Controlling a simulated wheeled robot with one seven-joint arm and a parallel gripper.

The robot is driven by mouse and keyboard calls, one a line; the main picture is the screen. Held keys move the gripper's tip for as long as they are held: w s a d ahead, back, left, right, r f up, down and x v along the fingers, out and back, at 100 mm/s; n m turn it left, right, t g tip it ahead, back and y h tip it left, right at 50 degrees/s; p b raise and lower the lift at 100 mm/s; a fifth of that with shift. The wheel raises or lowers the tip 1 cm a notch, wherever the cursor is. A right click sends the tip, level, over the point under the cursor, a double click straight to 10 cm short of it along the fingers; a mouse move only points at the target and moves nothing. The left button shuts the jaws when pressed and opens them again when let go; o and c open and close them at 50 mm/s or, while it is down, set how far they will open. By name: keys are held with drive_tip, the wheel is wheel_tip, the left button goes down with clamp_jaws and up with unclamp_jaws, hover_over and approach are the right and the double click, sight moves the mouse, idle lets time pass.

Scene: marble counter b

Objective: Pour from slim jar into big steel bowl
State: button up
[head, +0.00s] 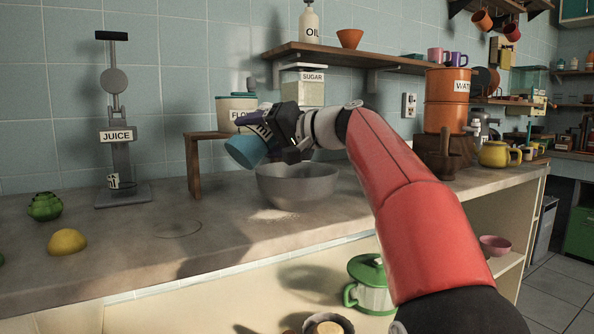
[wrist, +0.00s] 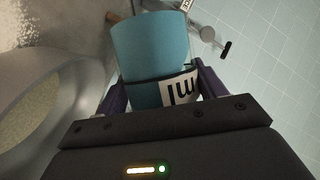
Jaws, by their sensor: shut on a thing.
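The slim jar (head: 243,150) is a blue cylinder with a partly visible white label, and it also shows in the wrist view (wrist: 150,45). My gripper (head: 268,128) is shut on it, with its purple fingers on either side of the jar in the wrist view (wrist: 163,88). The jar is tilted, its blue end pointing down and left in the head view. The big steel bowl (head: 300,187) stands on the counter below my gripper; the jar's blue end is near its left rim. The wrist view shows the bowl (wrist: 80,65) at left, with pale grainy matter inside. The jar's inside is hidden.
Pale specks lie on the counter (head: 150,235) in front of the bowl. A small wooden stand (head: 192,165) is behind the jar at left. The counter's left middle is clear.

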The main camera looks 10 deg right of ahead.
sight(249, 131)
drive_tip(key=shift+f+m+y+b, duration=0.25)
drive_tip(key=shift+m+y+b, duration=0.2)
drive_tip(key=shift+m, duration=0.55)
idle(1.8)
drive_tip(key=shift+r+m, duration=0.3)
drive_tip(key=shift+m, duration=0.1)
idle(1.1)
drive_tip(key=shift+f+n, duration=0.4)
drive_tip(key=shift+f, duration=0.05)
drive_tip(key=shift+r+n+h+p, duration=0.65)
drive_tip(key=shift+r+n+p, duration=0.3)
drive_tip(key=shift+n, duration=0.25)
drive_tip(key=shift+f+n, duration=0.25)
drive_tip(key=shift+n, duration=0.05)
drive_tip(key=shift+a+r+n+h+p, duration=0.1)
drive_tip(key=shift+r+n+h+p, duration=0.35)
drive_tip(key=shift+r+n, duration=0.1)
drive_tip(key=shift+s+a+f+n+h, duration=0.1)
drive_tip(key=shift+s+a+n+h, duration=0.2)
drive_tip(key=shift+a+n+h, duration=0.25)
drive_tip(key=shift+s+a+f+n+h, duration=0.1)
drive_tip(key=shift+s+a+n+h, duration=0.2)
drive_tip(key=shift+n, duration=0.4)
drive_tip(key=shift+s+a+f+n+h+b, duration=0.1)
drive_tip(key=shift+s+a+n+h+b, duration=0.05)
drive_tip(key=shift+a+n+h+b, duration=0.45)
drive_tip(key=shift+s+a+f+n+t+h, duration=0.15)
drive_tip(key=shift+f+n+t+h, duration=0.15)
drive_tip(key=shift+n, duration=0.5)
